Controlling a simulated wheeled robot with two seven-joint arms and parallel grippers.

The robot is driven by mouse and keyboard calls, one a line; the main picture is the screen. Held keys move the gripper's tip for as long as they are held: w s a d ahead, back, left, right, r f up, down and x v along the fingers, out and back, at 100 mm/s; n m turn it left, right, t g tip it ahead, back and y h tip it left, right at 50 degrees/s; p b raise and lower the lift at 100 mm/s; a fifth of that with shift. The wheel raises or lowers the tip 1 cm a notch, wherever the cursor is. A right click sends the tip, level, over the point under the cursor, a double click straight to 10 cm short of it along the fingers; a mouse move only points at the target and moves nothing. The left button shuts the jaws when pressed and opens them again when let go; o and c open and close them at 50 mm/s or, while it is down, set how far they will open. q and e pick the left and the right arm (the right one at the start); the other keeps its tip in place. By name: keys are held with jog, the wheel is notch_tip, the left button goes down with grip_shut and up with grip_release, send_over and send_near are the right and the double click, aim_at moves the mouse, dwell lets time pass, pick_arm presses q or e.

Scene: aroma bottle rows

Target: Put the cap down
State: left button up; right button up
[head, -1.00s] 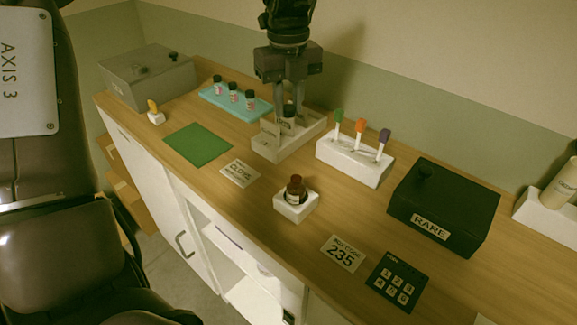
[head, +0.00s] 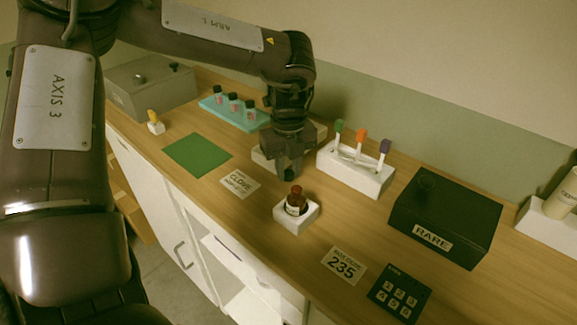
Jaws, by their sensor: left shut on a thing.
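My left gripper (head: 290,174) points down between the wooden tray and the amber bottle. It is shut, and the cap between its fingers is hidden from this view. The small amber bottle (head: 296,203) with a pale label stands upright in a white square holder (head: 298,222), just in front and to the right of the gripper. Its top looks reddish brown. The pale wooden tray (head: 262,160) is largely covered by the gripper and wrist. My right gripper is not in view.
A white rack (head: 352,178) with green, orange and purple-topped sticks stands right of the gripper. The black RARE box (head: 445,215) is farther right. A teal tray (head: 238,115) holds three small bottles. The green mat (head: 198,155) is bare. A CLOVE card (head: 240,184) lies nearby.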

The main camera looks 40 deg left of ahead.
aim_at(289, 173)
pick_arm(q)
jog(key=shift+f+b, duration=0.15)
jog(key=shift+b, duration=0.15)
jog(key=o, duration=1)
notch_tip(289, 173, up, 12)
jog(key=shift+r, duration=0.25)
